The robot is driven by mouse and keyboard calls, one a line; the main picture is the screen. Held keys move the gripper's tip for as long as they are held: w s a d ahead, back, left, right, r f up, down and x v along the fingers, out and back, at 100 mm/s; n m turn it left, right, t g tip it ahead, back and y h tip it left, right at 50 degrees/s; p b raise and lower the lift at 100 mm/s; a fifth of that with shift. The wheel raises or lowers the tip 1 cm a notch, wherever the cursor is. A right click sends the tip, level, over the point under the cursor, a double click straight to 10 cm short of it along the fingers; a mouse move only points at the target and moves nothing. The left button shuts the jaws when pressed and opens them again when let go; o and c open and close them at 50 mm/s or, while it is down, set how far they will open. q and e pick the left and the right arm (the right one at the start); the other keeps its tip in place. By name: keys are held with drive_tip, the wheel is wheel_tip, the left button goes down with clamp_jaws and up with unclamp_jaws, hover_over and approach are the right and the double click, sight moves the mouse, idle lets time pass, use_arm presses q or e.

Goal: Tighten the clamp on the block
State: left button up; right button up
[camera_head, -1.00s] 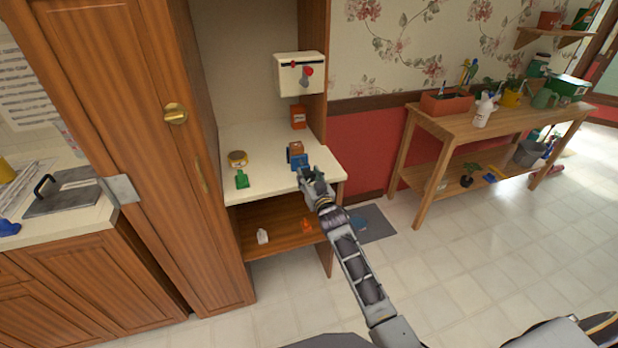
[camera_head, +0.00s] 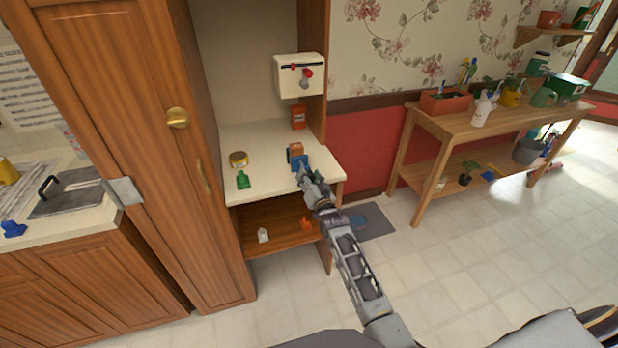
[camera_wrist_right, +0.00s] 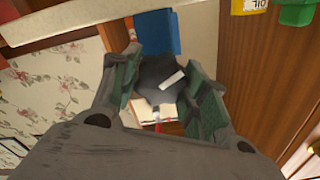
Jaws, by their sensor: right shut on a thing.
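The blue clamp (camera_head: 301,163) is on the cream counter of the alcove, with the orange-brown block (camera_head: 296,148) at it. The clamp's blue body also shows at the top of the right wrist view (camera_wrist_right: 158,32). My right gripper (camera_head: 304,175) is at the clamp's near side, by the counter's front edge. In the right wrist view, its green-padded fingers (camera_wrist_right: 166,92) are shut on a dark grey part of the clamp with a small white mark. The fingers hide part of it, and I cannot tell how tightly the clamp meets the block. My left gripper is not in view.
A green object (camera_head: 243,180) and a yellow-labelled jar (camera_head: 238,160) stand left on the counter. An orange can (camera_head: 298,116) is behind, below a white wall box (camera_head: 299,75). A tall wooden cabinet (camera_head: 130,130) bounds the left. The floor right is mostly open.

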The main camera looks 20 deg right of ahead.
drive_tip(key=o, duration=1)
drive_tip(key=s, duration=1.2)
drive_tip(key=shift+d, duration=0.2)
idle(0.3)
